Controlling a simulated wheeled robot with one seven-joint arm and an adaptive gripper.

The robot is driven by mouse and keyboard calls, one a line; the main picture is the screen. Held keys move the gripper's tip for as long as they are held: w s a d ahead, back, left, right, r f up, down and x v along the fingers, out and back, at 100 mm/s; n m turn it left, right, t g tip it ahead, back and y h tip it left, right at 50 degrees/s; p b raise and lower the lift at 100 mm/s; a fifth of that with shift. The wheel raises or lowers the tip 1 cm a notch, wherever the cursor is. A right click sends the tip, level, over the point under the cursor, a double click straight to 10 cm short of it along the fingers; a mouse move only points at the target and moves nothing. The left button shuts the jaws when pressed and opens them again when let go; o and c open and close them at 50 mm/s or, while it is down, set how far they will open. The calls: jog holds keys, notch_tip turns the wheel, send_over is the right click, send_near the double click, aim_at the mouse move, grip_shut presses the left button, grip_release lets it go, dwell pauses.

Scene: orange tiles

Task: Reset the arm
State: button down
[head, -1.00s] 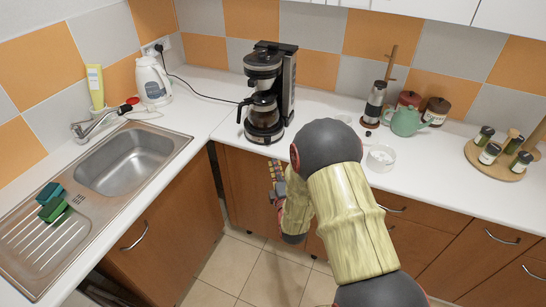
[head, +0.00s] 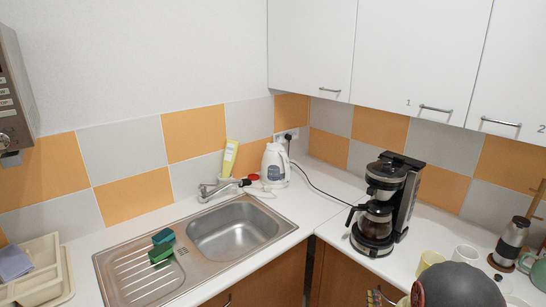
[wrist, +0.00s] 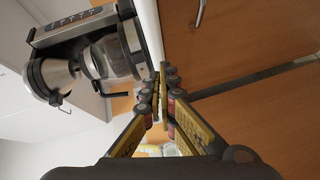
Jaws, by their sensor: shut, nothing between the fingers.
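My gripper (wrist: 163,95) is shut and empty in the wrist view, its fingers together in front of the wooden cabinet fronts (wrist: 240,50). In the head view only a little of my gripper (head: 374,298) shows at the bottom edge, beside a dark round joint of my arm. It is below the counter edge, in front of the cabinets under the coffee maker (head: 375,215). The coffee maker also shows at the upper left of the wrist view (wrist: 85,55), apart from the fingers. Most of my arm is outside the head view.
The steel sink (head: 235,232) holds green sponges (head: 161,249) on its drainer. A white kettle (head: 275,165) stands in the corner. Cups (head: 464,257) and a grinder (head: 510,240) stand right of the coffee maker. White upper cabinets (head: 400,60) hang above.

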jog(key=s+a+f+m+g+y, duration=0.2)
jog(key=s+f+m+g, duration=0.25)
jog(key=f, duration=0.55)
jog(key=s+a+m+g+y, duration=0.1)
jog(key=s+a+m+g, duration=0.3)
jog(key=s, duration=0.3)
jog(key=s+a+r+m, duration=0.1)
jog(key=s+a+r, duration=0.2)
jog(key=s+r, duration=0.3)
jog(key=s+a+r+m+g+y, duration=0.1)
jog(key=s+a+r, duration=0.3)
jog(key=r, duration=1.2)
jog(key=s+a+r+m+y, duration=0.1)
jog(key=s+a+r, duration=0.3)
jog(key=s+r, duration=0.5)
notch_tip(320, 180, up, 3)
jog(key=shift+f, duration=0.2)
jog(key=shift+m, duration=0.25)
